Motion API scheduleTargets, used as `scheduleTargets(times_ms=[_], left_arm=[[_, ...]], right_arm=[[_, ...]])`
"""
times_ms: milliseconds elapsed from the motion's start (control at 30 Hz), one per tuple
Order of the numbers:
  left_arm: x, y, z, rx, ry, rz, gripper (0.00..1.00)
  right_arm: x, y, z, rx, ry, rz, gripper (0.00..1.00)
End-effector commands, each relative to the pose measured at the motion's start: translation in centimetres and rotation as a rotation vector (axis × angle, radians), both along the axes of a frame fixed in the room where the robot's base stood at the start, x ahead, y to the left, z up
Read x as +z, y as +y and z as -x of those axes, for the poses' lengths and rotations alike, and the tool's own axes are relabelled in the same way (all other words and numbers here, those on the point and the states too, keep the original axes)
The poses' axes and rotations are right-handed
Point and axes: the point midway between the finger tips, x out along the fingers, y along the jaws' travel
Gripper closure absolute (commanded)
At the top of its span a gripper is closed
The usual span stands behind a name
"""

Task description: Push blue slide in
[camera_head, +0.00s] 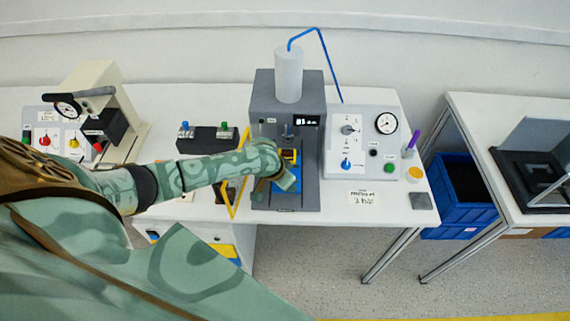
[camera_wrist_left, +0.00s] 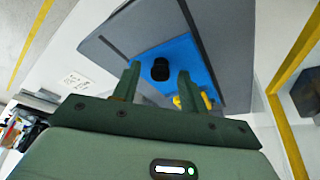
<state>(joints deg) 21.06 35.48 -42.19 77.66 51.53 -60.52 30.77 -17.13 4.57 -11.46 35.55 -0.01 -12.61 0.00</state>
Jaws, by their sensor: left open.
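The blue slide (camera_wrist_left: 192,52) is a flat blue plate with a black knob (camera_wrist_left: 160,69), set in the base of the grey machine (camera_head: 262,95) in the middle of the table. In the head view my left gripper (camera_head: 287,181) is over the front of the slide and hides much of it. In the left wrist view the two fingers of my left gripper (camera_wrist_left: 158,72) are apart, with the knob seen between them. I cannot tell whether they touch it. My right gripper is in neither view.
A yellow frame (camera_head: 235,195) stands just left of the machine, close to my left forearm. A control panel (camera_head: 365,125) with a gauge and knobs is on the right. A black block with switches (camera_head: 205,140) and a lever press (camera_head: 90,80) are on the left.

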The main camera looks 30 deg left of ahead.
Motion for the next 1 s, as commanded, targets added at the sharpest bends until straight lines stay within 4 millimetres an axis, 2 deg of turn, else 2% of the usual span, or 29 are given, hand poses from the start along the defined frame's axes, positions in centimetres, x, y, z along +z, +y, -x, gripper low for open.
scheduleTargets(times_ms=[33,167,333,600,900,933,1000], left_arm=[[0.0,0.0,0.0,0.000,0.000,0.000,0.63],[0.0,0.0,0.0,0.000,0.000,0.000,0.99],[0.0,0.2,-0.3,0.001,0.000,-0.002,1.00],[-0.1,2.2,-3.5,0.002,0.000,-0.003,1.00],[0.1,2.4,-3.7,0.001,-0.003,-0.002,1.00],[0.1,2.4,-3.7,0.001,-0.003,-0.002,0.71],[0.1,2.4,-3.7,0.001,-0.003,-0.002,0.57]], right_arm=[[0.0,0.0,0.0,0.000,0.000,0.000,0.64],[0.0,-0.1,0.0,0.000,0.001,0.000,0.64],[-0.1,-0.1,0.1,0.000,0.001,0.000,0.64],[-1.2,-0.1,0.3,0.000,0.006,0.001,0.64],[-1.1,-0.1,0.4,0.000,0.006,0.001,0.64],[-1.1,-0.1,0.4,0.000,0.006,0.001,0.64],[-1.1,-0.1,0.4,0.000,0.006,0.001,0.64]])
